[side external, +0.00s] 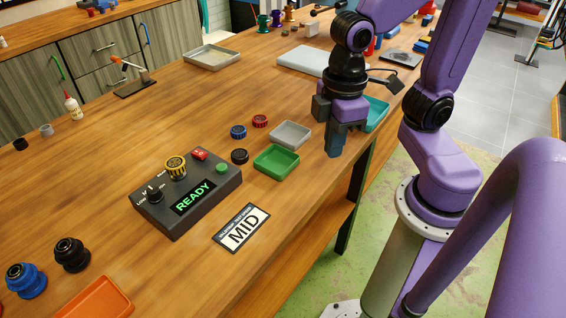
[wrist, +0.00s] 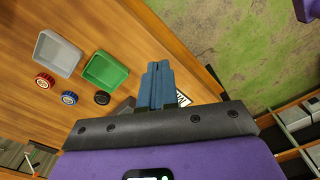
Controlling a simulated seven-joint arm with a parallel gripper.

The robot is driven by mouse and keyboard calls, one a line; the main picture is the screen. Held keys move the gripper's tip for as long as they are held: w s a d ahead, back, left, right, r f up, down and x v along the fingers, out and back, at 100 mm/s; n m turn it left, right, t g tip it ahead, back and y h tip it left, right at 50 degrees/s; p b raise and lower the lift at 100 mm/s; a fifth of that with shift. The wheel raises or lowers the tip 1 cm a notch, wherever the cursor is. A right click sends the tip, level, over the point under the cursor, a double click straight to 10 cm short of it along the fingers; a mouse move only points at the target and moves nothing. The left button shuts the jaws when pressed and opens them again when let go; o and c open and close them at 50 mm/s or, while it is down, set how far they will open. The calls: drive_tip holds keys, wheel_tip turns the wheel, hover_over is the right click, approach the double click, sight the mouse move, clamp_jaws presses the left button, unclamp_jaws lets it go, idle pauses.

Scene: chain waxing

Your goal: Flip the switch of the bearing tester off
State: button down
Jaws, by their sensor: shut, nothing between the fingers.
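The bearing tester (side external: 188,192) is a dark box on the wooden bench, left of centre in the side external view. Its display glows green with READY. A red switch (side external: 200,154) sits on its top back edge, beside a yellow-ringed bearing (side external: 176,167). A black knob (side external: 154,192) and a green button (side external: 222,168) are also on it. Which way the switch is tipped is too small to tell. My gripper (side external: 334,150) is shut and empty near the bench's right edge, well right of the tester. Its blue fingers also show in the wrist view (wrist: 158,84).
A green tray (side external: 277,162) and a grey tray (side external: 290,134) lie between gripper and tester, with red (side external: 260,121), blue (side external: 238,132) and black (side external: 240,156) bearings nearby. A MID card (side external: 241,228) lies in front. A teal tray (side external: 376,113) is behind my gripper.

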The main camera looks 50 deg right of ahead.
drive_tip(key=c, duration=1.6)
unclamp_jaws()
drive_tip(key=shift+n, duration=0.7)
drive_tip(key=s+d, duration=0.1)
drive_tip(key=s+d+f, duration=0.1)
drive_tip(key=s, duration=0.1)
drive_tip(key=shift+s+d+f, duration=0.3)
drive_tip(key=shift+s+d, duration=0.1)
drive_tip(key=o, duration=0.6)
drive_tip(key=shift+s, duration=0.1)
drive_tip(key=shift+o, duration=0.2)
wheel_tip(320, 180, up, 9)
drive_tip(key=m, duration=1.2)
hover_over(195, 151)
wheel_tip(195, 151, down, 16)
drive_tip(key=shift+f, duration=0.25)
